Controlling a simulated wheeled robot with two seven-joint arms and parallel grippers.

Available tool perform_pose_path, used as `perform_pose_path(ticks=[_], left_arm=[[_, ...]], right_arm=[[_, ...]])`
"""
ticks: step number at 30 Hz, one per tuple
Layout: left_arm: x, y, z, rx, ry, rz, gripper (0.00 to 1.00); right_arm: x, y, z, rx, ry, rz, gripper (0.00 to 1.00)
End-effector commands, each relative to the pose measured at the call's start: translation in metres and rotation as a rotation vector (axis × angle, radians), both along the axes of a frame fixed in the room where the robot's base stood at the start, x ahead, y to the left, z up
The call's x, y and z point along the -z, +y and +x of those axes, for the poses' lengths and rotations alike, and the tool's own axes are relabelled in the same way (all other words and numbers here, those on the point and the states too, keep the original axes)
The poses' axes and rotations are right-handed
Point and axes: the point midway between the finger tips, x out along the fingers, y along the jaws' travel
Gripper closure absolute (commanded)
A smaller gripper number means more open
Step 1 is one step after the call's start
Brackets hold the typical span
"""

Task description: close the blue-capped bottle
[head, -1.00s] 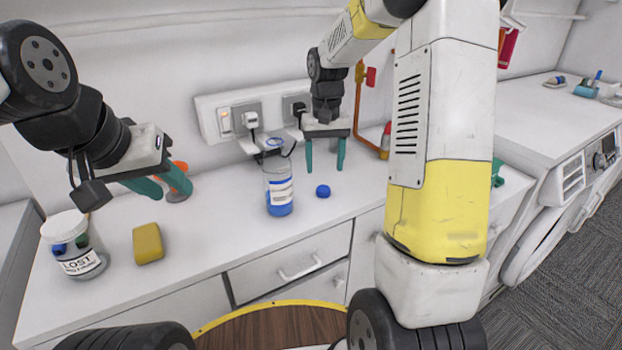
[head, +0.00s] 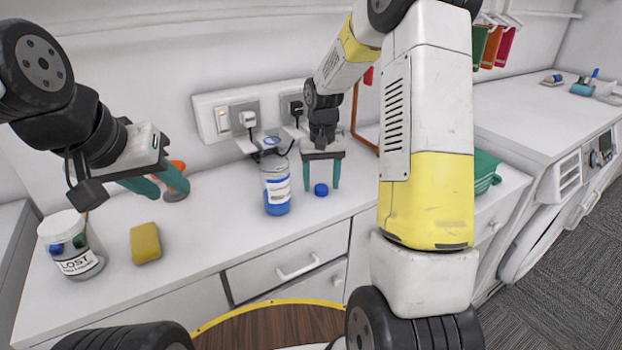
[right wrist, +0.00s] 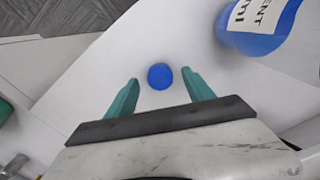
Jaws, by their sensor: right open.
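The bottle (head: 276,186) stands upright on the white counter, clear with a white label and blue contents; part of it shows in the right wrist view (right wrist: 258,28). The blue cap (head: 321,190) lies on the counter to its right. My right gripper (head: 322,186) is open, pointing down, with its fingers on either side of the cap. In the right wrist view the cap (right wrist: 160,76) sits between the fingertips, apart from both. My left gripper (head: 166,188) is open and empty, over the counter left of the bottle.
A yellow sponge (head: 146,243) and a jar labelled LOST (head: 72,246) stand on the counter at the left. An orange-topped object (head: 176,182) is behind my left gripper. A green container (head: 486,172) is at the right. Plugs (head: 247,119) and cables hang behind the bottle.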

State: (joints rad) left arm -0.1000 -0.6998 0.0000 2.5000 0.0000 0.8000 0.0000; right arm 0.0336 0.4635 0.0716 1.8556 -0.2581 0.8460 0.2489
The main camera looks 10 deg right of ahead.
Motion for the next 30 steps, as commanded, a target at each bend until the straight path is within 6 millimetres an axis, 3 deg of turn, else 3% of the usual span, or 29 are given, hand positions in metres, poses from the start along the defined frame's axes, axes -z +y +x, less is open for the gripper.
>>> perform_pose_path(ticks=[3,14,23,30], left_arm=[[0.0,0.0,0.0,0.0,0.0,0.0,0.64],[-0.0001,0.0,-0.0001,0.0,0.0,0.0,0.64],[-0.0001,0.0,-0.0001,0.0,0.0,0.0,0.64],[-0.0001,0.0,-0.0001,0.0,0.0,0.0,0.64]], right_arm=[[0.0093,0.0,-0.0004,0.001,0.001,0.0,0.39],[0.0099,0.0002,-0.0001,0.0,-0.001,0.0,0.41],[0.0098,0.0002,-0.0001,0.0,-0.001,0.0,1.0],[0.0094,0.0002,-0.0001,0.0,-0.001,0.0,1.0]])
